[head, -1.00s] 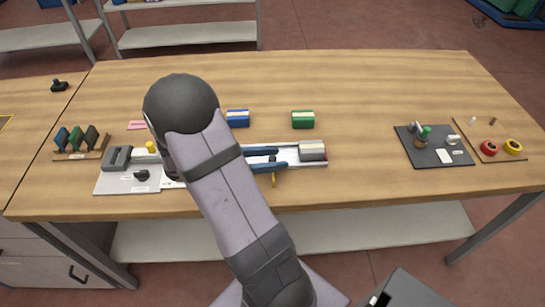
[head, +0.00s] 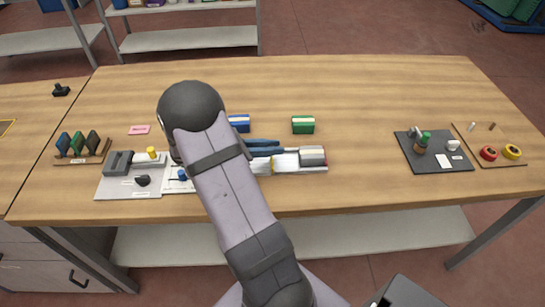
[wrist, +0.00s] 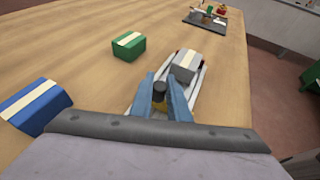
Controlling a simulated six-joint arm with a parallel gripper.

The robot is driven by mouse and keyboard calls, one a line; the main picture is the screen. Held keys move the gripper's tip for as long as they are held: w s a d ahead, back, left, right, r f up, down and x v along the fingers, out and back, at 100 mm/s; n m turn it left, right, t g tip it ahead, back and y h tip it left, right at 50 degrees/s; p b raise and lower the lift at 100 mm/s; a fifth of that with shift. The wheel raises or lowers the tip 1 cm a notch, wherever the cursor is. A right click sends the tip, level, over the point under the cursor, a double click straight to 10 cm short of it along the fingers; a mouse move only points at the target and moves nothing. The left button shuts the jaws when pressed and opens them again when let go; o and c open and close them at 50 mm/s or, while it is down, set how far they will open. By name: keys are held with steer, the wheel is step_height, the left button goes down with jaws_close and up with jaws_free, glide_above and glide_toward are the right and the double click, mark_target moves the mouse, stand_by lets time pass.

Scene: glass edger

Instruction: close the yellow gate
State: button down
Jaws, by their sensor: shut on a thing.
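My gripper (head: 263,146) reaches over the machine's rail from the left in the head view. In the wrist view its two blue fingers (wrist: 161,95) are closed around a dark round knob (wrist: 159,90). A bit of the yellow gate (wrist: 159,108) shows below the knob, between the fingers. My gripper is shut on the gate by this knob. Most of the gate is hidden by my fingers and arm. A grey block with a pale top (head: 312,156) sits at the right end of the white rail (head: 288,161).
Behind the rail stand a blue box (head: 239,123) and a green box (head: 303,125). At left are a grey machine panel (head: 130,186) with a yellow knob (head: 151,152) and a rack of coloured pieces (head: 80,146). A dark tray (head: 436,164) lies at right. The table between is clear.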

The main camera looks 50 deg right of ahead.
steer(key=shift+w+d+r, duration=0.1)
steer(key=shift+w+d, duration=0.3)
steer(key=shift+w, duration=0.05)
steer(key=c, duration=1.7)
jaws_free()
steer(key=shift+w+d, duration=0.1)
steer(key=shift+o, duration=0.2)
steer(key=shift+b+v, duration=0.6)
steer(key=shift+v, duration=3.05)
